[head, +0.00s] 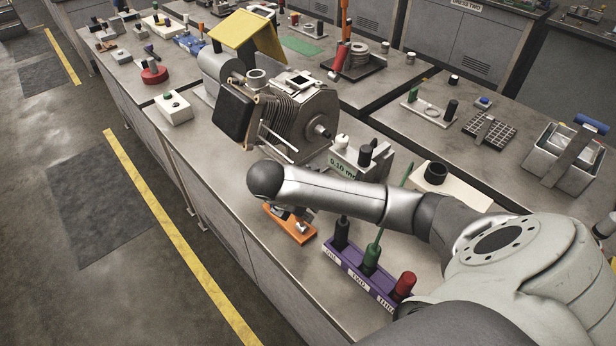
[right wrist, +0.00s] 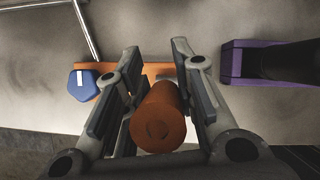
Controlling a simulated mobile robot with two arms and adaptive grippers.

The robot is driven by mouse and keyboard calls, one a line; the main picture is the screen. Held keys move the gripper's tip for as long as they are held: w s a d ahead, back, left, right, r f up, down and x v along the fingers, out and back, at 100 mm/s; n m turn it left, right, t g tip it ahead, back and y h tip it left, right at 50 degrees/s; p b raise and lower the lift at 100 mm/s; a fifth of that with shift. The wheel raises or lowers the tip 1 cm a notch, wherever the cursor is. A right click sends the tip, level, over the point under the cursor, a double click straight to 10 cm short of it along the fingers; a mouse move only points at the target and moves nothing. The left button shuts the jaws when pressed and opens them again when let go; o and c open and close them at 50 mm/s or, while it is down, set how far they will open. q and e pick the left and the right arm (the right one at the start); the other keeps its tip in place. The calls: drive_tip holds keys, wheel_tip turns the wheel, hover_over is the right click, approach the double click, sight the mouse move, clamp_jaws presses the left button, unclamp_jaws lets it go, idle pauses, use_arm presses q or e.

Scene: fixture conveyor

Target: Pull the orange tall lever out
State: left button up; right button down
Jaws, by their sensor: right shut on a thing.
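The orange lever (right wrist: 158,118) shows end-on in the right wrist view as a round orange grip, between the two fingers of my right gripper (right wrist: 156,100). The gripper is shut on it. An orange base plate (right wrist: 104,68) lies beneath, and it also shows in the head view (head: 298,232) near the table's front edge. In the head view my right gripper (head: 288,212) hangs under my arm, just above this plate, and the arm hides most of it and the lever. My left gripper is not in view.
A blue hexagonal piece (right wrist: 82,84) sits at the plate's left end. A purple rack (head: 352,268) with black, green and red handles stands close to the right. A finned machine (head: 290,115) stands behind. A white box (head: 174,108) is further left.

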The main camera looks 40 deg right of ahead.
drive_tip(key=shift+a+r+h, duration=0.1)
drive_tip(key=shift+a+h, duration=0.3)
drive_tip(key=shift+h, duration=0.2)
drive_tip(key=c, duration=1.2)
unclamp_jaws()
drive_tip(key=shift+o, duration=0.2)
drive_tip(key=shift+a, duration=0.1)
drive_tip(key=shift+w+a+r, duration=0.15)
drive_tip(key=shift+a+r, duration=0.4)
drive_tip(key=shift+r, duration=0.1)
drive_tip(key=shift+s+a+r, duration=0.2)
drive_tip(key=shift+s+r, duration=0.1)
drive_tip(key=shift+r, duration=0.25)
drive_tip(key=v, duration=0.9)
drive_tip(key=shift+s+a, duration=0.1)
drive_tip(key=shift+s, duration=0.05)
